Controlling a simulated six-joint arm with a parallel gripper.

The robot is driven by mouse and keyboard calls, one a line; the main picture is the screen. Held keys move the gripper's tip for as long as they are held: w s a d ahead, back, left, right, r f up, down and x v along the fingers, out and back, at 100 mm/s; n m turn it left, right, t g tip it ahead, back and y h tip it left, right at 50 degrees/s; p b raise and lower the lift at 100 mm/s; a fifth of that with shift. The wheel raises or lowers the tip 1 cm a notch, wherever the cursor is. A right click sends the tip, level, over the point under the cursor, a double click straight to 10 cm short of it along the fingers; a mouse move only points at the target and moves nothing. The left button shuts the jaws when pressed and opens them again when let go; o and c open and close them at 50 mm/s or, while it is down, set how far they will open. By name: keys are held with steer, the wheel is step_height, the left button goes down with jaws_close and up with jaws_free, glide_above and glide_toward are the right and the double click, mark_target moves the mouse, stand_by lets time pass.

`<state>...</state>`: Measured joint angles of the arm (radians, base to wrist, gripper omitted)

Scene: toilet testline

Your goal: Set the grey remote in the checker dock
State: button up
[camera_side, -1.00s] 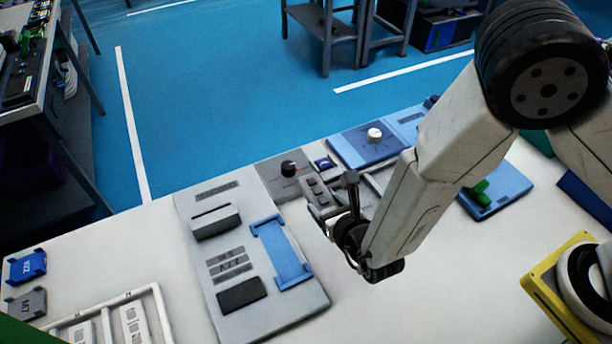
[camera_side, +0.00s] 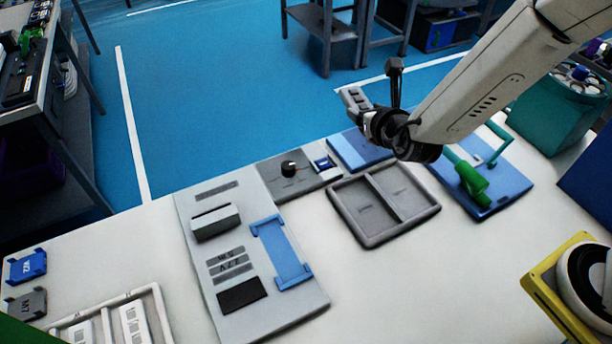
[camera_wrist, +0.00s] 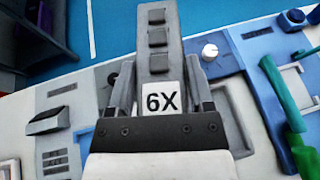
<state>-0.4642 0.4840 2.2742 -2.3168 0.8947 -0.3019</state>
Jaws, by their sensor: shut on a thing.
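The grey remote (camera_side: 352,98), with dark grey buttons and a white "6X" label, is held in my gripper (camera_side: 376,112). In the wrist view the remote (camera_wrist: 158,65) points away from me between the two fingers, which are shut on its sides. In the side view it is high above the back of the table. A light grey checker panel (camera_side: 300,308) lies on the table to the left, with a dark screen and labels. A blue open-ended cradle (camera_side: 282,252) on its right side looks like the dock, and it is empty.
An empty grey two-compartment tray (camera_side: 362,236) lies right of the panel. Behind are a black-knob box (camera_side: 272,177) and a blue knob panel (camera_side: 352,148). A blue board (camera_side: 508,190) with green handle stands right. A white tray (camera_side: 160,308) is front left.

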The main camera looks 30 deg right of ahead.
steer(key=d+r+m+h, duration=0.1)
steer(key=d+r, duration=0.8)
steer(key=d, duration=0.3)
steer(key=n+y, duration=0.8)
steer(key=y, duration=0.1)
glide_above(341, 263)
step_height(341, 263, down, 24)
steer(key=r, duration=0.1)
steer(key=shift+g, duration=0.4)
steer(key=shift+a+f, duration=0.1)
steer(key=shift+f, duration=2.35)
steer(key=shift+f, duration=0.15)
steer(key=shift+f, duration=1.65)
steer(key=shift+f, duration=0.1)
steer(key=o, duration=1.3)
steer(key=shift+o, duration=0.2)
